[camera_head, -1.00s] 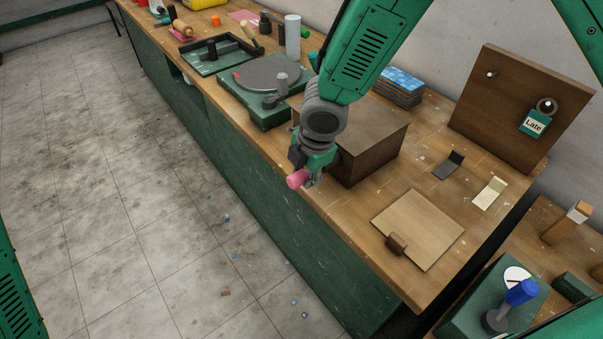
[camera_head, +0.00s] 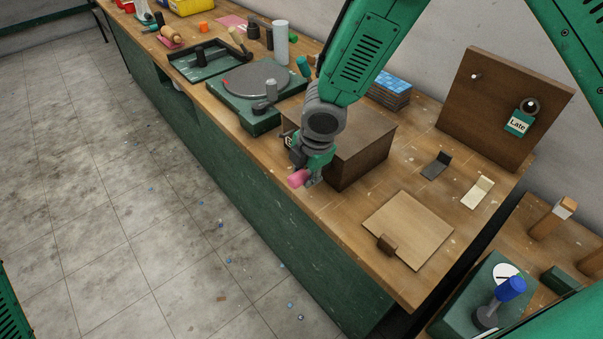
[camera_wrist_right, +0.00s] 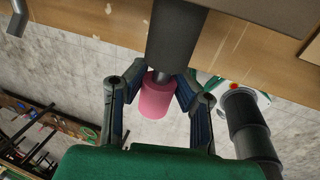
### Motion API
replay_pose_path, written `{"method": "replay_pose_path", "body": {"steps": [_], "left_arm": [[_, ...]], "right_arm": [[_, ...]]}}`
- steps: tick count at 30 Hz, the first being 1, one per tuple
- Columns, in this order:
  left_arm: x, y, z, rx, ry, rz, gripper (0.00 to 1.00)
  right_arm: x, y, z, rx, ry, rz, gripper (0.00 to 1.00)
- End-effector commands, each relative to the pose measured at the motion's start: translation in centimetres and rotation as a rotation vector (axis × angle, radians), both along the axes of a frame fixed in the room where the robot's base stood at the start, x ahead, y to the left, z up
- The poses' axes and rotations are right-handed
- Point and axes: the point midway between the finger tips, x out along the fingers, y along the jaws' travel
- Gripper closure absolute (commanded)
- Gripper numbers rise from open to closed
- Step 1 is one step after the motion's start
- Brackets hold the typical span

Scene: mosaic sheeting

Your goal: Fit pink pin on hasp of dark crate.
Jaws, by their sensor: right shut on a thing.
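The dark crate (camera_head: 361,157) is a brown box on the bench, partly hidden behind my right forearm and gripper. My right gripper (camera_head: 305,175) is at the crate's side facing the aisle, above the bench's front edge. It is shut on the pink pin (camera_head: 299,178). In the right wrist view the pink pin (camera_wrist_right: 157,98) sits between both fingers, its grey shank pointing at a dark strip (camera_wrist_right: 176,38), possibly the hasp. I cannot tell whether the shank is in it. The hasp is hidden in the head view. My left gripper is out of view.
On the bench, a turntable-like device (camera_head: 250,90) stands beyond the crate. A pale board (camera_head: 408,228) lies nearer, with two small brackets behind it. An upright brown panel (camera_head: 500,105) stands at the back. The aisle floor (camera_head: 130,220) is open.

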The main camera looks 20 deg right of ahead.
Motion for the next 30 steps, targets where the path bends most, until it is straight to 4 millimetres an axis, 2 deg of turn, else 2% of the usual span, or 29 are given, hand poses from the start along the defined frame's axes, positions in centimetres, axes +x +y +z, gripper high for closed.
{"method": "replay_pose_path", "body": {"steps": [13, 14, 15, 16, 26, 30], "left_arm": [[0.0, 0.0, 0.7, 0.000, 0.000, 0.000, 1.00], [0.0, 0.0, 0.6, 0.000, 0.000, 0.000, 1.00], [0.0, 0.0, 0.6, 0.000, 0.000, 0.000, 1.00], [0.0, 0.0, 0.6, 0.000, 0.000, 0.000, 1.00], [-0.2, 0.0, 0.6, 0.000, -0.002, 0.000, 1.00], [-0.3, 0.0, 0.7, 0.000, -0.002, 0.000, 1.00]], "right_arm": [[0.4, -1.1, 0.0, 0.000, 0.001, 0.000, 1.00], [0.4, -1.1, 0.0, -0.001, 0.001, 0.001, 0.71], [0.4, -1.1, 0.0, -0.001, 0.001, 0.001, 0.57], [0.4, -1.1, 0.0, -0.001, 0.001, 0.000, 0.53], [0.4, -1.1, 0.1, 0.000, 0.000, 0.000, 0.53], [0.1, -1.2, 1.5, 0.001, -0.002, -0.002, 0.53]]}}
